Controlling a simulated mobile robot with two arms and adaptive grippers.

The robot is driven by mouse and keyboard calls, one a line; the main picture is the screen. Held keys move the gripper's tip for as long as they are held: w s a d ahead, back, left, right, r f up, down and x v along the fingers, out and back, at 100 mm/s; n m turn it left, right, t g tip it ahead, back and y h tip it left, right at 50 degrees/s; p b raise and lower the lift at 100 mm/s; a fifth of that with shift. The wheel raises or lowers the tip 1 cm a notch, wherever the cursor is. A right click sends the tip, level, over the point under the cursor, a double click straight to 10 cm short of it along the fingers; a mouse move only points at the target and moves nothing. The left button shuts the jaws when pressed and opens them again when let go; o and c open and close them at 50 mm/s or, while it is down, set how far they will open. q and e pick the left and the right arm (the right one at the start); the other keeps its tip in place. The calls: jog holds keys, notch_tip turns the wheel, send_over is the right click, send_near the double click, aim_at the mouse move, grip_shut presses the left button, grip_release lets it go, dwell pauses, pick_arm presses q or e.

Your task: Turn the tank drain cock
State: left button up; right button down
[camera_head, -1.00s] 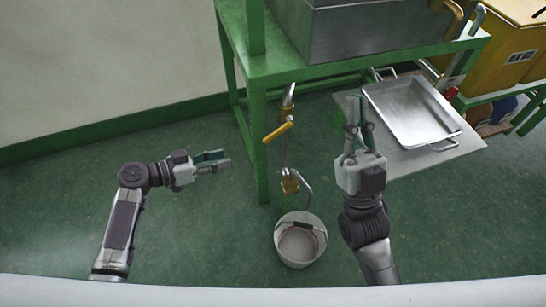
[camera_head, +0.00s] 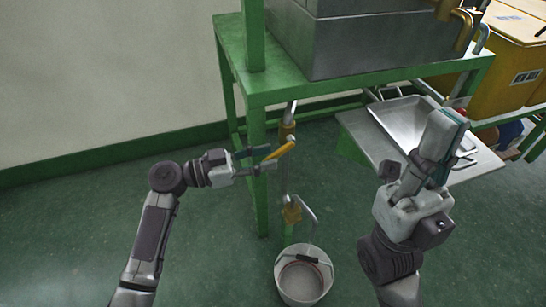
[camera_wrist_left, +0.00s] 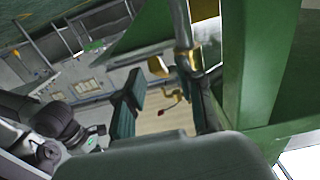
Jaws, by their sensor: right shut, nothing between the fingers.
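The drain cock's yellow lever (camera_head: 279,150) sits on the vertical drain pipe (camera_head: 285,178) beside the green table leg, and slants down to the left. My left gripper (camera_head: 266,160) is open at the lever's free end. In the left wrist view the fingers (camera_wrist_left: 165,105) stand apart, with the yellow lever tip (camera_wrist_left: 157,67) showing between and beyond them; I cannot tell whether they touch it. My right gripper (camera_head: 445,140) is shut and empty, raised at the right in front of the metal tray.
A bucket (camera_head: 303,252) stands on the floor under the lower brass fitting (camera_head: 291,214). The grey tank (camera_head: 370,45) is on the green table (camera_head: 300,85). A metal tray (camera_head: 400,112) lies on a low shelf (camera_head: 357,130) at right. Floor at front left is clear.

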aim_at(278, 151)
pick_arm(q)
jog(key=shift+x, duration=1.25)
grip_shut()
